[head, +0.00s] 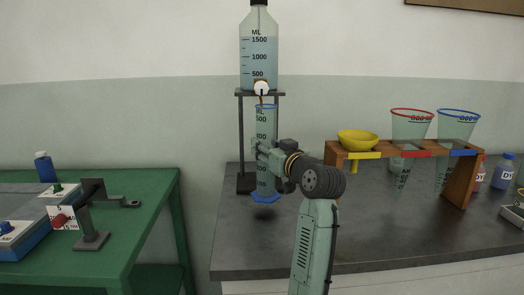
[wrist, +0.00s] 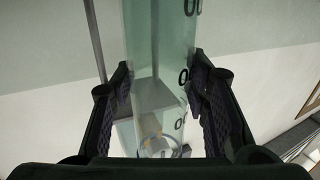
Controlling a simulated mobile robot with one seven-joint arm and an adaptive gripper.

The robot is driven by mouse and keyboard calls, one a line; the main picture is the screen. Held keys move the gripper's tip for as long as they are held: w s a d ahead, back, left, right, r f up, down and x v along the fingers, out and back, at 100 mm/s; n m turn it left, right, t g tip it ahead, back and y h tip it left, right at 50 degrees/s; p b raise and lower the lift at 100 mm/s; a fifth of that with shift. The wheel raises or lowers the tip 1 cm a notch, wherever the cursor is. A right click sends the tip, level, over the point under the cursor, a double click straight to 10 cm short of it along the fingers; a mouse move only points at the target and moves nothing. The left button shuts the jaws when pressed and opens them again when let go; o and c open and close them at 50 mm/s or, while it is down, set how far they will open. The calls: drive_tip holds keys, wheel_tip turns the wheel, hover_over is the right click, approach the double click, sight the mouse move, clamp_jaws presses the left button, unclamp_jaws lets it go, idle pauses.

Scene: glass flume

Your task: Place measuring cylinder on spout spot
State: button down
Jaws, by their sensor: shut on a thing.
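The measuring cylinder (head: 266,125) is a tall clear cylinder with a blue rim and a blue foot. It is upright beneath the tap of the bottle (head: 259,60), and a dark shadow shows on the bench below its foot. My gripper (head: 264,152) is shut on its middle part. In the wrist view the cylinder (wrist: 158,50) stands between the two fingers of my gripper (wrist: 165,100). The spout (head: 262,100) is just above the cylinder's rim. The spout spot is not clearly visible.
The bottle stands on a dark stand (head: 241,140) on the grey bench (head: 290,250). A wooden rack (head: 460,180) at the right holds a yellow funnel (head: 357,139) and two clear cones. A green table (head: 150,215) with apparatus is at the left, across a gap.

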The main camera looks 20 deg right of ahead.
drive_tip(key=shift+w+a+f+p, duration=0.15)
drive_tip(key=shift+w+f+p, duration=0.25)
drive_tip(key=shift+w+f, duration=0.45)
drive_tip(key=shift+w+a+f+p, duration=0.1)
drive_tip(key=shift+w+f+p, duration=0.3)
drive_tip(key=shift+w+f, duration=0.45)
drive_tip(key=shift+f, duration=0.1)
drive_tip(key=shift+f, duration=0.15)
drive_tip(key=c, duration=0.9)
unclamp_jaws()
